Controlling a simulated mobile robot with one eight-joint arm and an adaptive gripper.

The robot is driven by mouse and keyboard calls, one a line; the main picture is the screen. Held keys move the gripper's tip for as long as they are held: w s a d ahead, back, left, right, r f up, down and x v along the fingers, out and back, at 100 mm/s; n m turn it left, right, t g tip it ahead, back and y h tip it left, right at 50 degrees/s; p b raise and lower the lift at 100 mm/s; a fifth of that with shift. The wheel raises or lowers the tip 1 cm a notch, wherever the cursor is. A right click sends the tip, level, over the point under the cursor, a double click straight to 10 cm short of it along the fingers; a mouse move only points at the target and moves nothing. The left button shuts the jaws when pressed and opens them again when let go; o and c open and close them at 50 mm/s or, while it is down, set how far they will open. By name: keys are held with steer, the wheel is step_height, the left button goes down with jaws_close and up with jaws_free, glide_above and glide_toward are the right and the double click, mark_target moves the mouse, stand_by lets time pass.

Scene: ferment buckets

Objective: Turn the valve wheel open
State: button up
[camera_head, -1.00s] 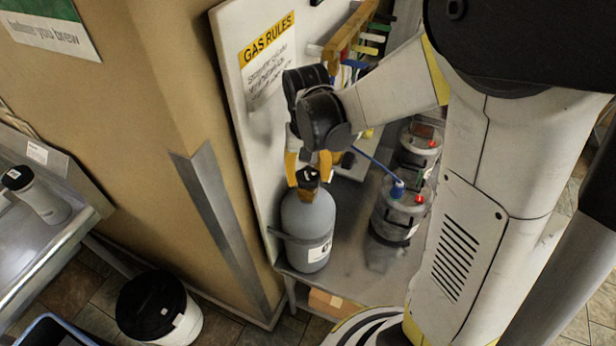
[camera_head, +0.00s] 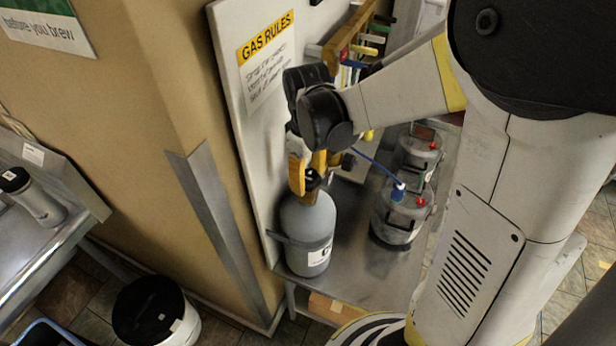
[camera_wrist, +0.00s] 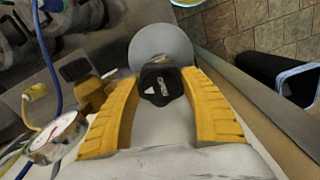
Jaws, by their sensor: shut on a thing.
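The grey gas cylinder (camera_head: 305,236) stands upright on the metal bench against the white board. Its black valve wheel (camera_wrist: 161,83) sits on top, marked with a white arrow and lettering. My gripper (camera_head: 312,180) comes down from above onto the valve. In the wrist view my gripper's yellow fingers (camera_wrist: 164,100) lie on either side of the wheel and are shut on it. The head view shows little of the wheel, as the fingers and wrist cover it. The round shoulder of the cylinder (camera_wrist: 160,46) shows behind the wheel in the wrist view.
A pressure gauge (camera_wrist: 56,132) and brass fitting are close beside the left finger in the wrist view. A blue hose (camera_head: 372,162) runs to metal kegs (camera_head: 398,215) on the right. A black-lidded white bucket (camera_head: 158,312) stands on the floor.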

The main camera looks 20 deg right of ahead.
mark_target(308, 178)
steer(key=shift+n, duration=0.3)
stand_by(0.4)
steer(key=o, duration=1.2)
steer(key=shift+r, duration=0.1)
step_height(308, 178, up, 12)
steer(key=shift+s+f, duration=0.1)
